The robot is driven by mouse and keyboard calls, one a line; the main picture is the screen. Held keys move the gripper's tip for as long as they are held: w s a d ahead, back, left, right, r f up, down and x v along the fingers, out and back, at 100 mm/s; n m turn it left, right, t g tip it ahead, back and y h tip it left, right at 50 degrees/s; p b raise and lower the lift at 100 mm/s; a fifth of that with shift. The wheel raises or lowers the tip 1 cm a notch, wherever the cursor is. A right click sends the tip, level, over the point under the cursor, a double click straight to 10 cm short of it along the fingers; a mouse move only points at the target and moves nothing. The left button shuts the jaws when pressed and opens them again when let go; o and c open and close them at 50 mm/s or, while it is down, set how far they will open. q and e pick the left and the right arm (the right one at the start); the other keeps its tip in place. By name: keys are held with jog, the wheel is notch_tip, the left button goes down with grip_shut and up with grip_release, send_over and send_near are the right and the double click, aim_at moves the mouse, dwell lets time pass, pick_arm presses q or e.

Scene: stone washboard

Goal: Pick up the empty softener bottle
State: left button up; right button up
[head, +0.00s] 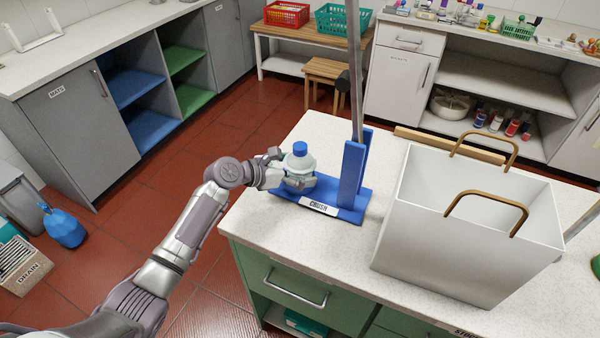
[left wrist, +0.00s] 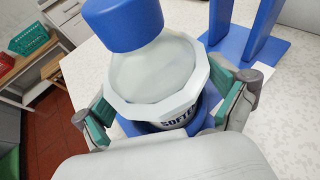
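The softener bottle (head: 299,163) is pale and translucent with a blue cap. It stands upright on the blue base of the crusher (head: 347,213). In the left wrist view the bottle (left wrist: 158,72) fills the middle, with part of a "SOFTE…" label showing low down. My left gripper (head: 299,181) is around the bottle's body, below its shoulder. In the left wrist view its teal-padded fingers lie on both sides of the bottle; the shoulder hides part of them, so I cannot tell whether both pads touch. My right gripper is not in view.
The crusher's blue uprights (head: 353,172) and metal lever (head: 356,70) stand close right of the bottle. A large white bin (head: 455,235) with brown handles stands further right on the white speckled counter (head: 262,240). A blue jug (head: 65,226) is on the red floor.

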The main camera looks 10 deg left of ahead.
pick_arm(q)
jog(key=c, duration=1)
jog(key=shift+r, duration=0.1)
